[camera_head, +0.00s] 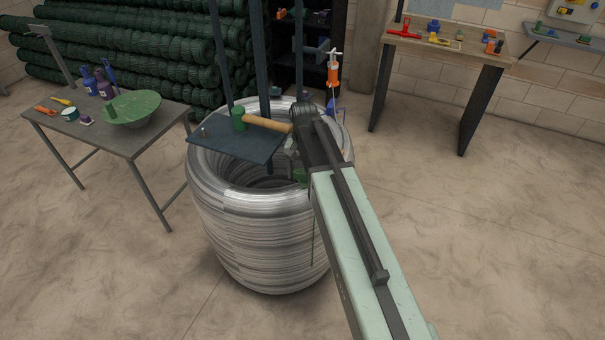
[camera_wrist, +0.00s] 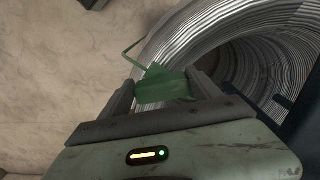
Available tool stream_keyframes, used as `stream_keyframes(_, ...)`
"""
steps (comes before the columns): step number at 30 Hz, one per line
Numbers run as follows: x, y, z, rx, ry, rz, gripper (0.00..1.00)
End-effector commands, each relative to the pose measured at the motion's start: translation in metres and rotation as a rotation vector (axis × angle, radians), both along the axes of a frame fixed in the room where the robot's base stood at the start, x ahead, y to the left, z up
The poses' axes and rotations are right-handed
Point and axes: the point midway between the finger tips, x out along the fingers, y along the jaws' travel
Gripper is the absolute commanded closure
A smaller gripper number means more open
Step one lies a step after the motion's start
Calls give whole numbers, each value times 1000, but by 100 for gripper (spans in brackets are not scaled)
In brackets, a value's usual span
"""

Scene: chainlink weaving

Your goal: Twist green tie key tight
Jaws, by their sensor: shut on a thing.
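The green tie key (camera_wrist: 163,84) sits between the two fingers of my gripper (camera_wrist: 165,90) in the wrist view. My gripper is shut on its block-like body. A thin bent green rod (camera_wrist: 133,50) reaches from the key up and to the left, across the edge of the wire coil. In the head view, only a small green patch (camera_head: 300,175) shows beside my arm at the coil's inner rim. My arm hides most of the key and gripper there. How tight the tie is cannot be seen.
A large silver wire coil (camera_head: 245,235) stands under my gripper, with dark posts and a plate (camera_head: 235,142) carrying a green mallet (camera_head: 240,119). An orange-handled tool (camera_head: 333,72) hangs behind. A table (camera_head: 70,135) stands left and a workbench (camera_head: 445,45) back right.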

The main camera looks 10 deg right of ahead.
Motion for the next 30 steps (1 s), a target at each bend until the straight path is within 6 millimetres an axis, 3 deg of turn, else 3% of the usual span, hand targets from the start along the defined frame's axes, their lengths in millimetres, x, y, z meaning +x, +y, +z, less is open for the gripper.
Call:
stream_keyframes(21,0,2,0,2,0,-72,68)
stream_keyframes(22,0,2,0,2,0,-72,22)
stream_keyframes(24,0,2,0,2,0,-72,5)
stream_keyframes(30,0,1,0,1,0,-73,5)
